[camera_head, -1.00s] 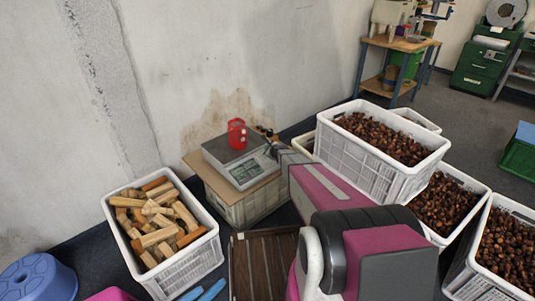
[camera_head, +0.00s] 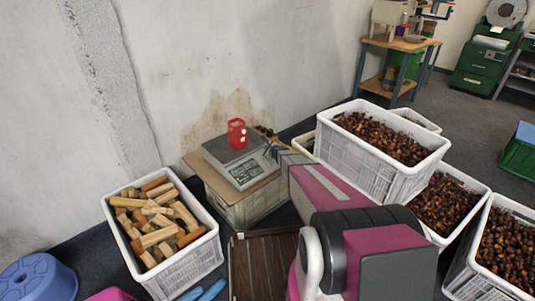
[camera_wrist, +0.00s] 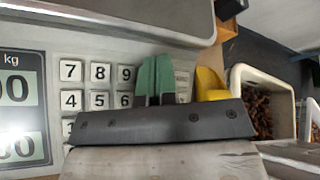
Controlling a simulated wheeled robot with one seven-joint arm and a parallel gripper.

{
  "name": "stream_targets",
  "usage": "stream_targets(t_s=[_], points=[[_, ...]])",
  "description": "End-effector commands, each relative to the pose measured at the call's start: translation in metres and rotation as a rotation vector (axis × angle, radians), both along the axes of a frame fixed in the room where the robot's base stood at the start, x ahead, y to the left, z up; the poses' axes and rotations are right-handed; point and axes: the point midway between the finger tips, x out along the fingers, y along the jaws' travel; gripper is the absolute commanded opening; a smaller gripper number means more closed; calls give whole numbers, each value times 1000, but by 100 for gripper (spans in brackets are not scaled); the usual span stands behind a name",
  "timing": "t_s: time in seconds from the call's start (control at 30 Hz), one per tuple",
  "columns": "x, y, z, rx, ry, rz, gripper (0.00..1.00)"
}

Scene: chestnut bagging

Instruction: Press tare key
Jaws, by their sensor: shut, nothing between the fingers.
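The scale (camera_head: 228,150) stands on a board on a crate by the wall, with a red container (camera_head: 236,133) on its pan. In the wrist view I see its display (camera_wrist: 18,105) at the left and white number keys (camera_wrist: 98,85) in the middle. A column of keys with small lettering (camera_wrist: 183,80) lies right of the numbers, partly hidden; I cannot read which is the tare key. My gripper (camera_wrist: 155,80) is shut and empty, its green fingertips together over the keypad just right of the 9 and 6 keys. Whether they touch a key I cannot tell.
A yellow piece (camera_wrist: 210,84) shows right of the fingertips. A crate of wood blocks (camera_head: 165,265) stands left of the scale. A crate of chestnuts (camera_head: 370,175) stands close on the right, with more crates behind my arm. The wall is behind the scale.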

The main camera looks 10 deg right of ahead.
Motion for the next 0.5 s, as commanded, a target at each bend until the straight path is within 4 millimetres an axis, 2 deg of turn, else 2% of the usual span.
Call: stream_targets(t_s=[0.5], points=[[-4, -3, 15, 0, 0, 0, 0]])
